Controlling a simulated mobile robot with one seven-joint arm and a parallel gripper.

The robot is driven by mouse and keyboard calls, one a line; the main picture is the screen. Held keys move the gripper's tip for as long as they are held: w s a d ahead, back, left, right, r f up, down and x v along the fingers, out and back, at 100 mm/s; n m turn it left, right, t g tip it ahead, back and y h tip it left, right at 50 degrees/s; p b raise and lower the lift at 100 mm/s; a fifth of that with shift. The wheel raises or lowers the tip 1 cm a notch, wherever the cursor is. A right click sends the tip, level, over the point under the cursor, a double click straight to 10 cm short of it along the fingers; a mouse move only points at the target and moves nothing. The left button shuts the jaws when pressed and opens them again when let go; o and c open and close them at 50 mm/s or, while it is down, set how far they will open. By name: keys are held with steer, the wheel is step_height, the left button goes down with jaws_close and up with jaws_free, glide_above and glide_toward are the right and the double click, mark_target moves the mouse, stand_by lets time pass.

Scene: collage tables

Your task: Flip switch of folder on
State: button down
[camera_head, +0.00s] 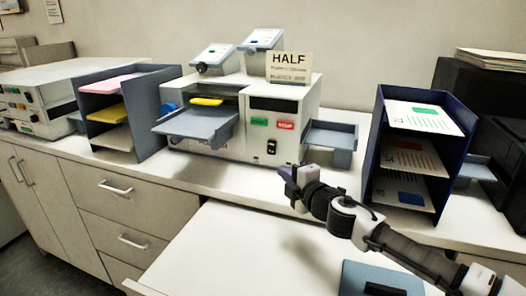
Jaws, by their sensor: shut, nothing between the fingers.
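The folder (320,98) is a white and grey machine on the counter, with a HALF sign (289,67) on top. A small black rocker switch (271,147) is low on its front, under a green button (259,122) and a red STOP button (285,125). I cannot tell its position. My gripper (285,173) is shut and empty, in front of the folder. In the picture it sits just below and right of the switch, seemingly apart from it.
A grey tray (190,122) sticks out at the folder's left, and another (331,136) at its right. A dark blue paper rack (371,165) stands right, a grey rack (150,110) left. A white table (225,250) is in front.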

steer(key=shift+w+d+f+m+h, duration=0.25)
steer(key=shift+f+m+h, duration=0.35)
steer(key=shift+m, duration=0.2)
steer(key=shift+w+a+r, duration=0.1)
steer(key=shift+w+a, duration=0.15)
steer(key=shift+w, duration=0.1)
steer(key=p, duration=0.4)
glide_toward(267, 152)
steer(key=a, duration=0.1)
steer(key=w+a, duration=0.1)
steer(key=a, duration=0.2)
steer(key=shift+w, duration=0.25)
steer(key=shift+w+d+f+p, duration=0.1)
steer(key=shift+w+d+p, duration=0.2)
steer(key=shift+w, duration=0.25)
steer(key=shift+w+d+f+p, duration=0.15)
steer(key=shift+w+d+p, duration=0.1)
steer(key=shift+w, duration=0.3)
steer(key=shift+w+d+f, duration=0.2)
steer(key=shift+w, duration=0.45)
